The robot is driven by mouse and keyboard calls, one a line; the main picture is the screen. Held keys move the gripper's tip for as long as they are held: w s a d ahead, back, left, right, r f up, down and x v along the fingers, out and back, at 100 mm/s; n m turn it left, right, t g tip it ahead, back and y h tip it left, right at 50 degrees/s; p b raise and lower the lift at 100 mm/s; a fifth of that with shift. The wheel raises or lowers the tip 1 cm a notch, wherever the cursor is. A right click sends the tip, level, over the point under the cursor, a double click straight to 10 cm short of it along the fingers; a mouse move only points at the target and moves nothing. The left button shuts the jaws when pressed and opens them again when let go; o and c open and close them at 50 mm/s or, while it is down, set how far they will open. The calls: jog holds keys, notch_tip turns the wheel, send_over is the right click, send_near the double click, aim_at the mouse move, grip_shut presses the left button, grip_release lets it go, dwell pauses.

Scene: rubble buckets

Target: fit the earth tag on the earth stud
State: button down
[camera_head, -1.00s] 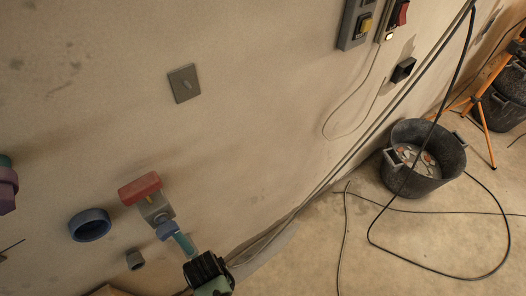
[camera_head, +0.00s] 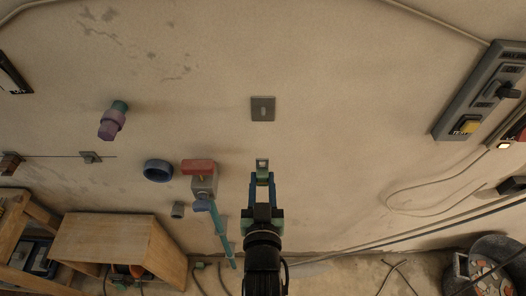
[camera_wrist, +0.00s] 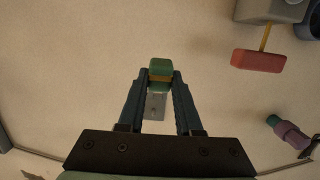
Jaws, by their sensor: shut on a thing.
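The earth stud (camera_head: 263,112) is a small pale peg on a square dark grey plate on the wall, in the middle of the head view. My gripper (camera_head: 262,178) is below it in that picture. It is shut on the earth tag (camera_head: 262,164), which has a green body and a grey flat end with a hole pointing up towards the stud plate. Tag and stud are apart in the picture; the depth between them is hard to tell. In the wrist view the tag's green block (camera_wrist: 160,68), with a yellowish band, sits between the fingertips (camera_wrist: 160,78).
A switch panel (camera_head: 480,95) is at right. A wooden shelf (camera_head: 120,245) stands lower left.

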jog(key=t, duration=0.2)
send_near(263, 118)
jog(key=s, duration=0.3)
jog(key=shift+w+p, duration=0.2)
jog(key=shift+p, duration=0.2)
jog(key=shift+w+b, duration=0.75)
jog(key=shift+w, duration=2)
jog(key=shift+w+b, duration=0.1)
jog(key=shift+b, duration=0.2)
jog(key=shift+w+b, duration=0.6)
jog(key=shift+w, duration=0.8)
jog(key=shift+w, duration=0.15)
